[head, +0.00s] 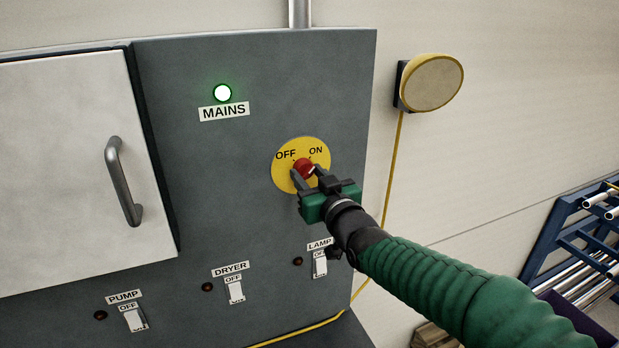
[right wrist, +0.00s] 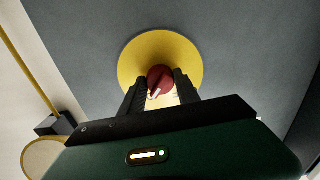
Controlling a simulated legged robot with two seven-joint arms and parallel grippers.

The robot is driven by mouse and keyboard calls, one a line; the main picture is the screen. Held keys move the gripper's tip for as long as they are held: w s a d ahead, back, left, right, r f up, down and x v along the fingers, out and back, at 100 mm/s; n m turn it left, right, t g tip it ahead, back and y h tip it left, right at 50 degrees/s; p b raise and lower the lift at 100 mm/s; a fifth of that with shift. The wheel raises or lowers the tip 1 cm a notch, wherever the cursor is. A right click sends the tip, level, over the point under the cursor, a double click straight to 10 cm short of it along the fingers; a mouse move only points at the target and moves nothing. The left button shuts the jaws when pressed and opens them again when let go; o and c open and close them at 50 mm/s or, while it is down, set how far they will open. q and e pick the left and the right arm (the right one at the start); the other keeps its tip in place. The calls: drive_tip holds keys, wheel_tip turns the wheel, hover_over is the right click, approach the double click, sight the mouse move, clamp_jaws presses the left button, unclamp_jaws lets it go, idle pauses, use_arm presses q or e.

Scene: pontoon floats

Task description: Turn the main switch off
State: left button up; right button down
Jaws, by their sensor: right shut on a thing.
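The main switch is a red knob (head: 304,168) on a round yellow plate (head: 283,178) marked OFF on the left and ON on the right. It is on the grey panel, and a light mark on the knob points towards ON. Above it, the MAINS lamp (head: 223,92) glows green. My right gripper (head: 304,174) is shut on the red knob. In the right wrist view the two dark fingers stand on either side of the knob (right wrist: 160,79), in front of the yellow plate (right wrist: 146,47). My left gripper is not in view.
PUMP (head: 135,319), DRYER (head: 236,291) and LAMP (head: 320,264) switches line the lower panel, each with a dark indicator. A white door (head: 62,165) with a grey handle (head: 123,182) is at left. A round yellow-rimmed fixture (head: 433,82) and blue rack (head: 571,228) are at right.

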drive_tip(key=n+b, duration=0.4)
drive_tip(key=b, duration=0.1)
drive_tip(key=shift+f, duration=0.2)
drive_tip(key=n+b, duration=0.3)
drive_tip(key=n, duration=0.1)
drive_tip(key=shift+d+r+n, duration=0.1)
drive_tip(key=shift+n, duration=0.3)
drive_tip(key=n+b, duration=0.1)
drive_tip(key=n, duration=0.3)
drive_tip(key=shift+r+n, duration=0.1)
drive_tip(key=shift+n, duration=0.2)
drive_tip(key=n+b, duration=0.1)
drive_tip(key=n, duration=0.3)
drive_tip(key=c, duration=1.2)
unclamp_jaws()
drive_tip(key=o, duration=0.3)
drive_tip(key=shift+w, duration=0.25)
